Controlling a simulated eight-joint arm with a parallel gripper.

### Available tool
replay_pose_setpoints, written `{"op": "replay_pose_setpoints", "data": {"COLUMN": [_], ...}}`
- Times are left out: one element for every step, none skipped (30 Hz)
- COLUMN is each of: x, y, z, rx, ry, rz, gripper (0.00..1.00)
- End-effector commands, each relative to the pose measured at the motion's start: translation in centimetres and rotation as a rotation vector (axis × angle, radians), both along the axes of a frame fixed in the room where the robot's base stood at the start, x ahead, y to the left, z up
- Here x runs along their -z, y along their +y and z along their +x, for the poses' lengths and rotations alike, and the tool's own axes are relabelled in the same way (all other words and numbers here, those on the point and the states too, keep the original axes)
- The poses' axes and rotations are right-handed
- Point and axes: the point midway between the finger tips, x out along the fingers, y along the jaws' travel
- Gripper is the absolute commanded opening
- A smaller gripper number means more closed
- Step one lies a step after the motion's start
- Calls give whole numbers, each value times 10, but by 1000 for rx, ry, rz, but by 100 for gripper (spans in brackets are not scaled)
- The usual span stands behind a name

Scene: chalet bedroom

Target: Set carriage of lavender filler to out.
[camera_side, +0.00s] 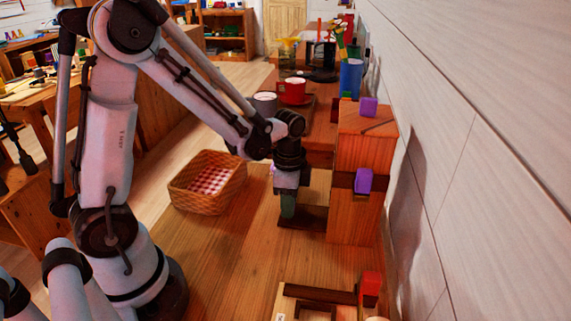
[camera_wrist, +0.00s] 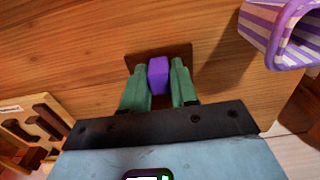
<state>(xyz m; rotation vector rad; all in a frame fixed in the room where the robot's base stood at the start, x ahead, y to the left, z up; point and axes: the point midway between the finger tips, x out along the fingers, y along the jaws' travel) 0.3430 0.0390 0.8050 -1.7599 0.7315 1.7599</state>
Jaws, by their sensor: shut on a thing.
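The filler appears to be a wooden tower (camera_side: 352,212) against the wall, with a purple block (camera_side: 368,107) on top and another purple block (camera_side: 363,181) on its front by a dark band. A dark flat plate (camera_side: 310,218) sticks out at its foot, to the left. My gripper (camera_side: 288,210) points down over this plate. In the wrist view my gripper (camera_wrist: 158,82) has its green fingers shut on a purple block (camera_wrist: 158,72), with the dark plate (camera_wrist: 183,52) beneath it. In the side view the held block is hidden by the fingers.
A purple-and-white striped container (camera_wrist: 262,35) is close by, at the wrist view's upper right. A wicker basket (camera_side: 205,195) stands left of my gripper. A wooden fixture with a red block (camera_side: 371,284) is in front.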

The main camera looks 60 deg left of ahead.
Motion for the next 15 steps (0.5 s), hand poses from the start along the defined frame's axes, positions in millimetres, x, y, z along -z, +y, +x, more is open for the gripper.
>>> {"op": "replay_pose_setpoints", "data": {"x": [0,0,0,0,0,0,0,0,0,0,0,0,0,0,0], "y": [9,14,21,27,32,38,43,47,52,55,57,60,62,63,64], "z": [-7,-12,-20,-25,-30,-36,-41,-45,-49,-53,-55,-58,-60,-61,-62], "rx": [-6,-8,-9,-9,-10,-10,-9,-9,-8,-8,-7,-6,-6,-5,-3], "ry": [0,0,0,-1,-1,-1,-1,-1,-1,-1,-1,-1,-1,-1,-1], "rz": [1,1,1,2,2,2,2,2,3,3,4,4,4,4,4], "gripper": [0,0,0,0,0,0,0,0,0,0,0,0,0,0,0]}}
